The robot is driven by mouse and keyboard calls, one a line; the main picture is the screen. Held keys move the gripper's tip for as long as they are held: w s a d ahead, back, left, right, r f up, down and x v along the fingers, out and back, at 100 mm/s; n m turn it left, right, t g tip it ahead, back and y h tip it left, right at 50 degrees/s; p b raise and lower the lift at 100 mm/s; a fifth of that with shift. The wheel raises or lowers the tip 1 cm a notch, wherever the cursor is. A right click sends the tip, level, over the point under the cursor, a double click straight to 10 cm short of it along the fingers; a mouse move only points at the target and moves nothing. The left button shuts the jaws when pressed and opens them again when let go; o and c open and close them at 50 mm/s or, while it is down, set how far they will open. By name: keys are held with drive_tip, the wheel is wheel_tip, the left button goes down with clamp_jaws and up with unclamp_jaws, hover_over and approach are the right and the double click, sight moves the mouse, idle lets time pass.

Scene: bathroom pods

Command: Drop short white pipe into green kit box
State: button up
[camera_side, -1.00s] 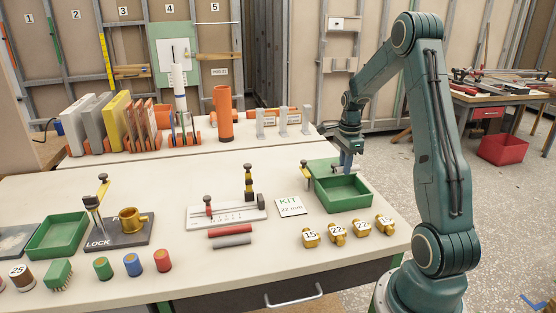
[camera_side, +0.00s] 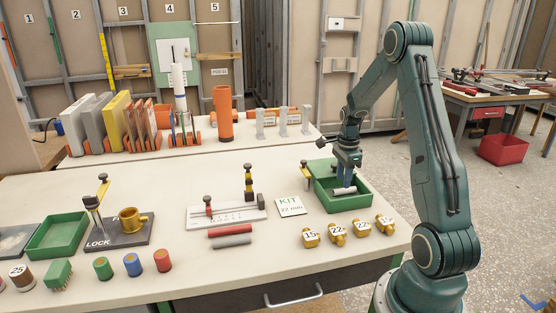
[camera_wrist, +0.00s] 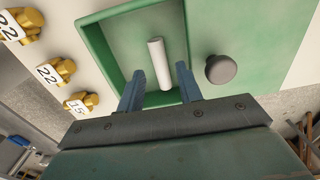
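The short white pipe (camera_side: 344,190) is at the green kit box (camera_side: 348,203), just below my gripper (camera_side: 343,178) in the side view. In the wrist view, the pipe (camera_wrist: 160,64) shows over the box's green floor, between the two blue fingers. My gripper (camera_wrist: 158,70) is open, with a gap on each side of the pipe. Whether the pipe rests fully on the floor is not clear. The box (camera_wrist: 94,40) has its near wall partly hidden behind the fingers.
A KIT 22 mm card (camera_side: 290,206) lies left of the box. Several brass fittings (camera_side: 336,229) stand in front of it. A dark-knobbed post (camera_side: 305,170) stands beside the box. A red pipe (camera_side: 230,231) and a grey pipe (camera_side: 232,242) lie farther left.

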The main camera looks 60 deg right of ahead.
drive_tip(key=shift+o, duration=0.4)
drive_tip(key=shift+r, duration=0.1)
drive_tip(key=shift+r, duration=0.5)
wheel_tip(320, 180, up, 13)
drive_tip(key=shift+f, duration=0.15)
drive_tip(key=shift+a, duration=0.1)
